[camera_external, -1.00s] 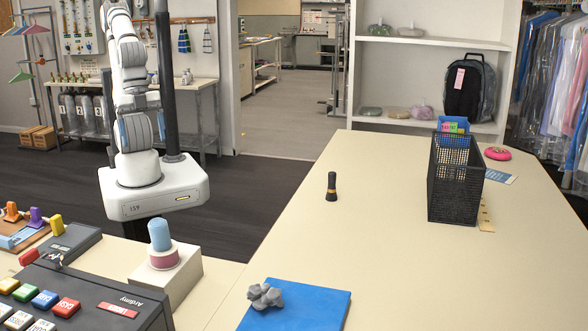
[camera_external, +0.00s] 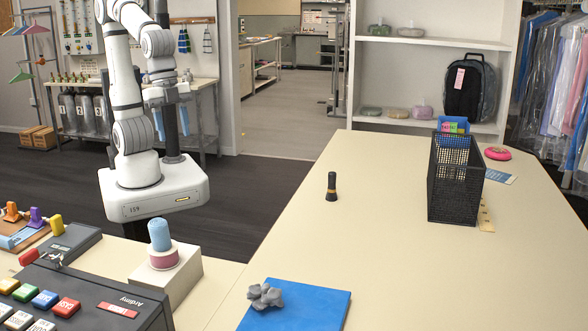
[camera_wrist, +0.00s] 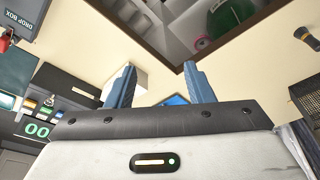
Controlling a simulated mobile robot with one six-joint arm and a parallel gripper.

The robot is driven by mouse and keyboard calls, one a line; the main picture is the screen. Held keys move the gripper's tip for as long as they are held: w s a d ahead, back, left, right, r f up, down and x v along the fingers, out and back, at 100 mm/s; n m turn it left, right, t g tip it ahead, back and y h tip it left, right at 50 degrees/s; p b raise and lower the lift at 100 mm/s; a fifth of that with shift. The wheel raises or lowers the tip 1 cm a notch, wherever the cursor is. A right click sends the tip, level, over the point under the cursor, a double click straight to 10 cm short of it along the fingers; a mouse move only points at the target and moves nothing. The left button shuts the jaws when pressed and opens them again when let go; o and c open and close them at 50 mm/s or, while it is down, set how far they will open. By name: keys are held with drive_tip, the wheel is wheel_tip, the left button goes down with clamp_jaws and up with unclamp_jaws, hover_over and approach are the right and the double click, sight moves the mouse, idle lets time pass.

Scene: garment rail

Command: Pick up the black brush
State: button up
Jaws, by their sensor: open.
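The black brush (camera_external: 331,187) stands upright on the cream counter, a short dark cylinder with a gold band, left of the black mesh basket. In the wrist view a dark round-ended piece with a yellowish band, apparently the brush (camera_wrist: 306,38), shows at the upper right edge. My gripper (camera_external: 171,124) is raised at the left in the external view, well away from the brush, beyond the counter's left edge. Its two blue fingers also show in the wrist view (camera_wrist: 158,72), spread apart with nothing between them.
The mesh basket (camera_external: 432,194) stands right of the brush, with a pink ring (camera_external: 497,153) behind it. A blue mat (camera_external: 318,303) with a grey lump (camera_external: 260,295) lies at the front. A white block (camera_external: 190,276) and a keypad machine (camera_external: 110,292) stand front left. Counter around the brush is clear.

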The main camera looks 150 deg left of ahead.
drive_tip(key=w+a+n+g, duration=0.1)
drive_tip(key=w+a, duration=0.3)
drive_tip(key=a, duration=0.2)
drive_tip(key=w+a+n, duration=0.1)
drive_tip(key=w+a, duration=0.3)
drive_tip(key=a, duration=0.3)
drive_tip(key=n+g+b, duration=0.1)
drive_tip(key=n+g, duration=0.1)
hover_over(333, 172)
wheel_tip(333, 172, down, 13)
drive_tip(key=shift+s, duration=0.15)
wheel_tip(333, 172, down, 8)
drive_tip(key=shift+r+p, duration=0.25)
drive_tip(key=shift+p, duration=0.75)
drive_tip(key=shift+c, duration=0.5)
clamp_jaws()
drive_tip(key=shift+r, duration=0.1)
